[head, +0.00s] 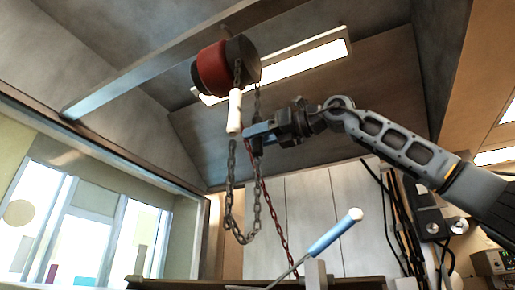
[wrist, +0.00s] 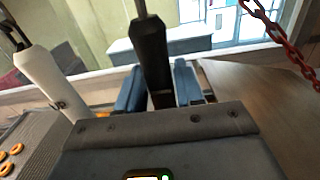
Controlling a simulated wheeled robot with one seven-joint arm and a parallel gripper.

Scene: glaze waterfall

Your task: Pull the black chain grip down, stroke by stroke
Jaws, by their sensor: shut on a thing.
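The black chain grip (wrist: 152,50) stands between the two blue fingers of my gripper (wrist: 159,84) in the wrist view, with a thin link running up from its top. My gripper is shut on it. In the head view my gripper (head: 258,133) is at the hanging chain, below the red and black hoist (head: 213,68); the fingers partly hide the black grip there. A white grip (head: 235,111) hangs on the neighbouring chain strand, just left of my gripper and a little higher. It also shows at the left of the wrist view (wrist: 46,80).
A grey chain loop (head: 243,238) hangs below my gripper, and a red chain (head: 272,218) slants down beside it. A blue-handled lever (head: 331,236) rises at the lower right of the chains. A ceiling beam (head: 150,62) runs to the hoist.

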